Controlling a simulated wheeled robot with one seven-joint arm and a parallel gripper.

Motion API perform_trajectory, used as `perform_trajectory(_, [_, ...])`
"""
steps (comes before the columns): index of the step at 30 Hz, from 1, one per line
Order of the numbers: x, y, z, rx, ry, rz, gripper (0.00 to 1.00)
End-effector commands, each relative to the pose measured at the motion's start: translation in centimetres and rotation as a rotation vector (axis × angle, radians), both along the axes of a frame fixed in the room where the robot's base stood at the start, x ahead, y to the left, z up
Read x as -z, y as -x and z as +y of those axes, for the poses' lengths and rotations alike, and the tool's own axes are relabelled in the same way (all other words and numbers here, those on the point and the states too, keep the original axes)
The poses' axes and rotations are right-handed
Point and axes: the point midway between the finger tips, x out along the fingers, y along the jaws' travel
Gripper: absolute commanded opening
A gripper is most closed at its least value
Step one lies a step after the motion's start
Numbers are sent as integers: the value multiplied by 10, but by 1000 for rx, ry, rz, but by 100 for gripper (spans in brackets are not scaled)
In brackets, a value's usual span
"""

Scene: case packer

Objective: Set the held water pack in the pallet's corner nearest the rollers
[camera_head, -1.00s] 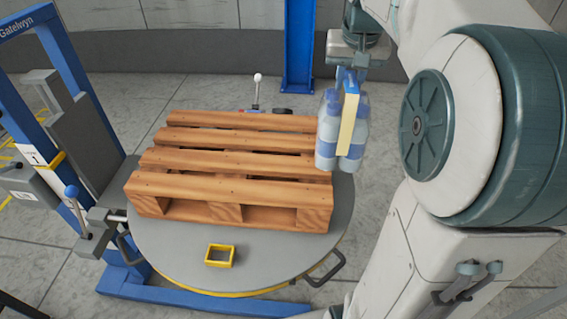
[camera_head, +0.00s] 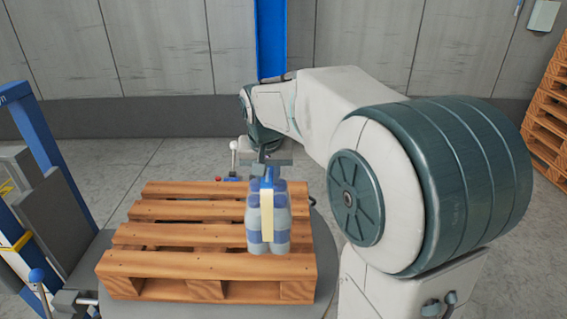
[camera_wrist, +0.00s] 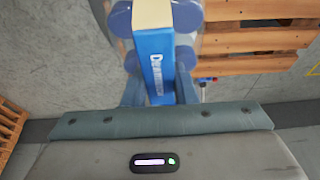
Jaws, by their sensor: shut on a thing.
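The water pack (camera_head: 268,222) is several clear blue bottles with a cream and blue band around them. My gripper (camera_head: 267,172) is shut on the top of the pack, which hangs upright. In the head view the pack shows in front of the right part of the wooden pallet (camera_head: 180,262); I cannot tell whether it touches the slats. In the wrist view the pack's blue label (camera_wrist: 155,65) is between my gripper's fingers (camera_wrist: 160,92), and the pallet slats (camera_wrist: 255,38) show to the right. No rollers are clearly visible.
The pallet sits on a round grey turntable (camera_head: 325,260). A blue-framed machine (camera_head: 45,160) stands at the left, with a blue-knobbed lever (camera_head: 37,276). A white-knobbed lever (camera_head: 233,147) is behind the pallet. More stacked pallets (camera_head: 548,110) stand at the far right.

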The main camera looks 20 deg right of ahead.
Motion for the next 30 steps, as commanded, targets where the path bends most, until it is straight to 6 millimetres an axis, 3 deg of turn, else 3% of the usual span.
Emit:
perform_trajectory(4, [4, -1, 3, 1, 0, -5, 0])
perform_trajectory(12, [36, -2, 3, 1, 0, -4, 0])
perform_trajectory(25, [43, -2, 3, 0, 0, -6, 0])
perform_trajectory(26, [44, -1, 3, 1, 0, -1, 33])
perform_trajectory(27, [44, -1, 3, 1, 0, -1, 45])
perform_trajectory(30, [43, -1, 3, 1, 0, -1, 47])
